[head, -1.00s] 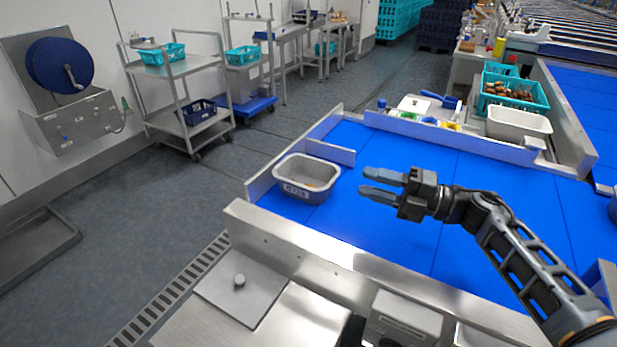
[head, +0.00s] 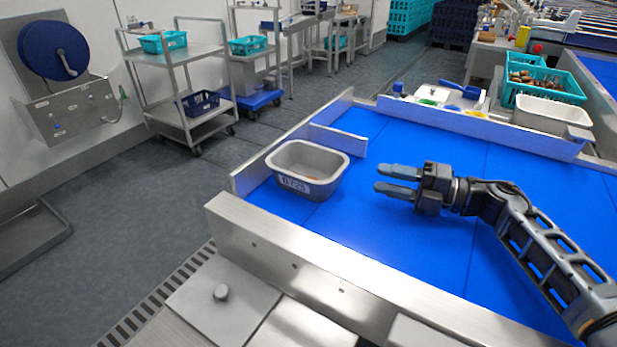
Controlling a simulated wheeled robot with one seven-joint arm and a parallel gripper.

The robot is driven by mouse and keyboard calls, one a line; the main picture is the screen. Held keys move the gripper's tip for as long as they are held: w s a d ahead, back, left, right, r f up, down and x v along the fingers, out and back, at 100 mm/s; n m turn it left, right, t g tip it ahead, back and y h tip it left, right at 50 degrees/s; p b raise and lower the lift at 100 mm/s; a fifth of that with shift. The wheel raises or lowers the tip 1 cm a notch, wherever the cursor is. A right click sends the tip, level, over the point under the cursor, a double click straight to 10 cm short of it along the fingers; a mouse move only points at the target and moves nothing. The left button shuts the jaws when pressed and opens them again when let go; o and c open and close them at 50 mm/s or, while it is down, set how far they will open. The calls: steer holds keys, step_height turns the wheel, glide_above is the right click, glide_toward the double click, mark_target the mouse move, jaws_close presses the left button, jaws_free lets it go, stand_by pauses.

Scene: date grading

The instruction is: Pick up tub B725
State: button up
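Tub B725 (head: 301,184) is a small grey tub with rounded corners and a white label on its front wall; the label's characters are small and hard to read fully. It stands upright on the blue belt (head: 420,240) near the left end.
Steel side walls (head: 290,268) edge the belt at the front, left and back, and a short divider (head: 338,140) stands just behind the tub. Beyond the back wall are a white tray (head: 552,115) and a teal crate (head: 540,84) of dates. The belt around my gripper is clear.

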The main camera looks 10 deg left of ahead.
steer(key=shift+w+a, duration=0.15)
steer(key=shift+a, duration=1)
steer(key=shift+w+a, duration=0.2)
steer(key=shift+a, duration=0.95)
steer(key=shift+w+a, duration=0.15)
steer(key=shift+a, duration=1)
jaws_close()
